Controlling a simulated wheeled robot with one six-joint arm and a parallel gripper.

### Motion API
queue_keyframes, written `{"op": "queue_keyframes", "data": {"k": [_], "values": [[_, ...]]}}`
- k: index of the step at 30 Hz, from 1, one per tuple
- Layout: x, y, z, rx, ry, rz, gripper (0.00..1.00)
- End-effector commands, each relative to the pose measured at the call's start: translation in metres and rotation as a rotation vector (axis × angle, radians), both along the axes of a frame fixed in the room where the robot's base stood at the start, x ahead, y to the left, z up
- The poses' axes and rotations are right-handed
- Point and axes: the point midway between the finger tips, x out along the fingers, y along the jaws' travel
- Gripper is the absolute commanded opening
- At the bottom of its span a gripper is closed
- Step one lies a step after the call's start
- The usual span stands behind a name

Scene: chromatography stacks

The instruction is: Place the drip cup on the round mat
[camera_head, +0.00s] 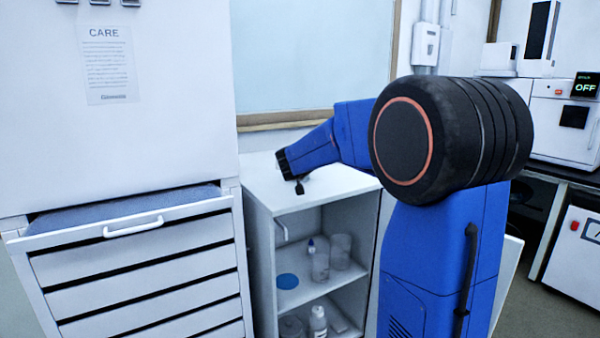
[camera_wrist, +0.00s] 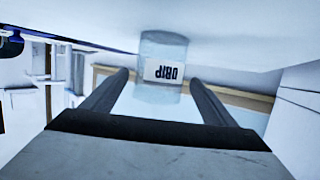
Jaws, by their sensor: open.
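The drip cup (camera_wrist: 163,63) is a clear, pale blue cylinder with a white DRIP label. In the wrist view it appears upside down, against a white surface, between and just beyond my gripper's fingers (camera_wrist: 160,78). The fingers are apart and I see no grip on the cup. In the head view my gripper (camera_head: 298,186) is low over the white cabinet top, and I cannot make out the drip cup there. The round mat (camera_head: 287,281) is a flat blue disc on the upper shelf inside the open cabinet, below my gripper.
Clear beakers (camera_head: 320,263) and a small bottle (camera_head: 311,246) stand right of the mat. A white bottle (camera_head: 318,322) stands on the lower shelf. A drawer unit (camera_head: 140,265) with its top drawer pulled out is left of the cabinet (camera_head: 262,262).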

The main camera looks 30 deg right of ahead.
Motion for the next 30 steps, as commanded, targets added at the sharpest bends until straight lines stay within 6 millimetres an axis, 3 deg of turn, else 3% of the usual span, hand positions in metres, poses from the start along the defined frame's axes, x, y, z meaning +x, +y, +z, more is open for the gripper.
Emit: {"op": "queue_keyframes", "data": {"k": [8, 18, 25, 26, 30], "values": [[0.010, -0.008, -0.004, 0.000, 0.000, -0.002, 0.80], [0.043, -0.029, -0.015, 0.001, 0.001, -0.001, 0.80], [0.044, -0.030, -0.015, 0.001, -0.001, 0.000, 0.80], [0.044, -0.030, -0.015, 0.001, -0.001, 0.000, 0.77], [0.044, -0.030, -0.015, 0.001, -0.001, 0.000, 0.44]]}}
